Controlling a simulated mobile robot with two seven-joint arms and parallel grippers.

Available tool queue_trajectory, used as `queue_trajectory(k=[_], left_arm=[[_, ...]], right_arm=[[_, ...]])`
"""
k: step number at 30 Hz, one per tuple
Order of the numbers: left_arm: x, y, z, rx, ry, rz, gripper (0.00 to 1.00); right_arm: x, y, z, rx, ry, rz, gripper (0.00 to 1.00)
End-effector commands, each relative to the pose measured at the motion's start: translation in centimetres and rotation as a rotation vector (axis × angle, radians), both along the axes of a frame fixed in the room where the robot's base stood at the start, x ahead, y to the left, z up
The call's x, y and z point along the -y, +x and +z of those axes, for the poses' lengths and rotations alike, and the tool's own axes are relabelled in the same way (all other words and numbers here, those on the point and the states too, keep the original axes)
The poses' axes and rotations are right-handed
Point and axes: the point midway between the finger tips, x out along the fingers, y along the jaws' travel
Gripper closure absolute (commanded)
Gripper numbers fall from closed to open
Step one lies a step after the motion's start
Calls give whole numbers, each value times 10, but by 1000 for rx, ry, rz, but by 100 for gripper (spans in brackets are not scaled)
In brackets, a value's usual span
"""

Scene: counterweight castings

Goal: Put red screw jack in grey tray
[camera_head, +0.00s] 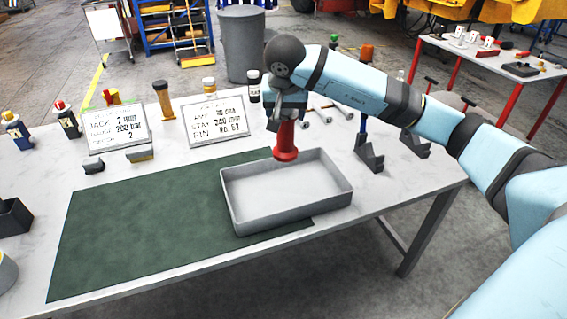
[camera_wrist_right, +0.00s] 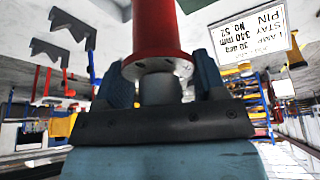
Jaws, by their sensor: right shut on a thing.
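The red screw jack (camera_head: 286,146) is upright in my right gripper (camera_head: 285,112), at the back edge of the grey tray. In the right wrist view the red screw jack (camera_wrist_right: 157,40) sits between the two fingers of my right gripper (camera_wrist_right: 160,88), which grip it at its grey neck. The grey tray (camera_head: 240,214) is empty and rests partly on the green mat. The jack's flared base overlaps the tray's far rim in the head view; I cannot tell whether it touches. My left gripper is not in view.
A green mat (camera_head: 130,235) covers the table's front. Two white sign boards (camera_head: 216,119) and several bottles stand behind it. Dark angled brackets (camera_head: 369,158) stand right of the tray. A dark box (camera_head: 12,218) is at the left edge. The mat left of the tray is clear.

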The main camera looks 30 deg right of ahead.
Motion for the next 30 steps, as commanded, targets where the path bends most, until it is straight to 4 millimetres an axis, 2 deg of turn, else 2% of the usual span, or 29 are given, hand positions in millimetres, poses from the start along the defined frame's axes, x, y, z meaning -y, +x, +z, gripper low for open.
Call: queue_trajectory(k=[1,6,12,20,27,30], left_arm=[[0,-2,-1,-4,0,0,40],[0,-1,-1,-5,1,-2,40],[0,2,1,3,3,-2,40],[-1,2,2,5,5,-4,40],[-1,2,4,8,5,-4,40],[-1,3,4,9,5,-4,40]], right_arm=[[0,0,-13,-2,1,0,100],[0,0,-56,-2,1,0,100],[-1,0,-92,1,1,1,100],[0,1,-110,2,0,-1,100],[-1,1,-139,3,2,0,100],[0,1,-141,5,0,0,100]])
